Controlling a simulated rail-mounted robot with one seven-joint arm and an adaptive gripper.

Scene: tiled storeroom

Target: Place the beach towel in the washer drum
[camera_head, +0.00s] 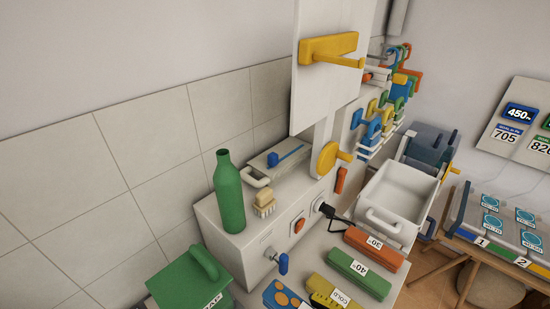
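I cannot pick out the beach towel with certainty. A blue piece with orange spots (284,296) lies at the bottom edge, partly cut off. Beside it is a yellow patterned piece (330,295) with a label that seems to read COLD. I cannot clearly identify the washer drum. A white open-topped tub with a front handle (398,193) stands right of the middle and looks empty from here. I see no part of my gripper that I can make out; a small dark fitting (328,211) sticks out of the white unit.
Green (359,273) and orange (376,247) labelled blocks lie before the tub. A green bottle (229,192) and a brush (264,203) stand on the white unit (246,241). A green-lidded box (190,286) is at bottom left. A table (462,228) with numbered trays is right.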

